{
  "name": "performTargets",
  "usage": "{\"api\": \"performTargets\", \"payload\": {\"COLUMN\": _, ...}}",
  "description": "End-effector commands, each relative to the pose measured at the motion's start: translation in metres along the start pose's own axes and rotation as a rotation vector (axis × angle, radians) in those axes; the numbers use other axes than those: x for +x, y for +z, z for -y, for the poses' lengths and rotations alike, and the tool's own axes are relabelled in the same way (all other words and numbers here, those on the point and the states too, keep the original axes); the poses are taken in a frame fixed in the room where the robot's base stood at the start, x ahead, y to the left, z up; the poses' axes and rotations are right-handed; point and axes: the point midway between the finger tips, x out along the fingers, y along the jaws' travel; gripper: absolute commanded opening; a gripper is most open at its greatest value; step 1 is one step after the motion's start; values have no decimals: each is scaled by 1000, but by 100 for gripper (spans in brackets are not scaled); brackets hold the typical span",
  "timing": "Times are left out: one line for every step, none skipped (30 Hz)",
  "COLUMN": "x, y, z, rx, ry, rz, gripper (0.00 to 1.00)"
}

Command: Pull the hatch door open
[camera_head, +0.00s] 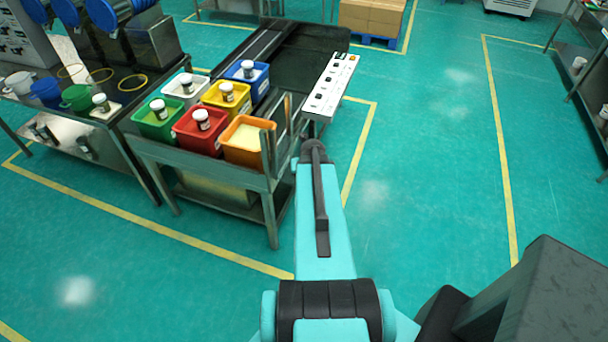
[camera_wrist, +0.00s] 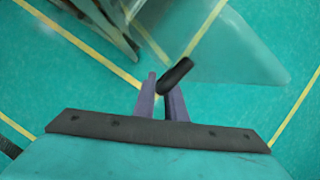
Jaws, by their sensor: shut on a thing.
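In the wrist view, a clear, see-through panel (camera_wrist: 235,55), which looks like the hatch door, spans the upper right with the floor showing through it. A short black bar handle (camera_wrist: 176,74) sits at its near lower-left edge. My gripper (camera_wrist: 160,92) has its two purple-grey fingers closed at this handle, one on each side of its lower end. In the head view my own arm covers the gripper and handle, and I cannot make out the door there. How far the door stands open is not clear.
A metal cart (camera_head: 200,160) holds several coloured bins with jars, including an orange bin (camera_head: 248,140). A white button panel (camera_head: 331,87) stands just beyond my arm. A side table (camera_head: 75,95) is at left.

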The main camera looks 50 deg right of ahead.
Motion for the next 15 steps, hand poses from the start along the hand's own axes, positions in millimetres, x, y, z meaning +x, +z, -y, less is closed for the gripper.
{"api": "performTargets", "payload": {"x": -2, "y": 2, "z": 2, "rx": 6, "ry": -3, "rz": 5, "gripper": 0}}
{"api": "performTargets", "payload": {"x": -1, "y": 2, "z": 4, "rx": 9, "ry": -4, "rz": 5, "gripper": 0}}
{"api": "performTargets", "payload": {"x": -1, "y": 2, "z": 5, "rx": 12, "ry": -6, "rz": 5, "gripper": 0}}
{"api": "performTargets", "payload": {"x": -1, "y": 1, "z": 6, "rx": 14, "ry": -7, "rz": 4, "gripper": 0}}
{"api": "performTargets", "payload": {"x": -1, "y": 1, "z": 7, "rx": 16, "ry": -8, "rz": 4, "gripper": 0}}
{"api": "performTargets", "payload": {"x": -1, "y": 1, "z": 8, "rx": 17, "ry": -9, "rz": 4, "gripper": 0}}
{"api": "performTargets", "payload": {"x": -1, "y": 0, "z": 8, "rx": 18, "ry": -9, "rz": 3, "gripper": 0}}
{"api": "performTargets", "payload": {"x": -1, "y": 0, "z": 9, "rx": 18, "ry": -10, "rz": 3, "gripper": 0}}
{"api": "performTargets", "payload": {"x": 0, "y": 0, "z": 10, "rx": 19, "ry": -10, "rz": 2, "gripper": 0}}
{"api": "performTargets", "payload": {"x": 0, "y": 0, "z": 10, "rx": 19, "ry": -11, "rz": 2, "gripper": 0}}
{"api": "performTargets", "payload": {"x": 0, "y": 0, "z": 10, "rx": 19, "ry": -11, "rz": 1, "gripper": 0}}
{"api": "performTargets", "payload": {"x": 0, "y": -1, "z": 11, "rx": 19, "ry": -12, "rz": 1, "gripper": 0}}
{"api": "performTargets", "payload": {"x": 0, "y": -1, "z": 11, "rx": 19, "ry": -12, "rz": 0, "gripper": 0}}
{"api": "performTargets", "payload": {"x": 0, "y": -1, "z": 11, "rx": 19, "ry": -12, "rz": -1, "gripper": 0}}
{"api": "performTargets", "payload": {"x": 0, "y": -2, "z": 12, "rx": 19, "ry": -13, "rz": -1, "gripper": 0}}
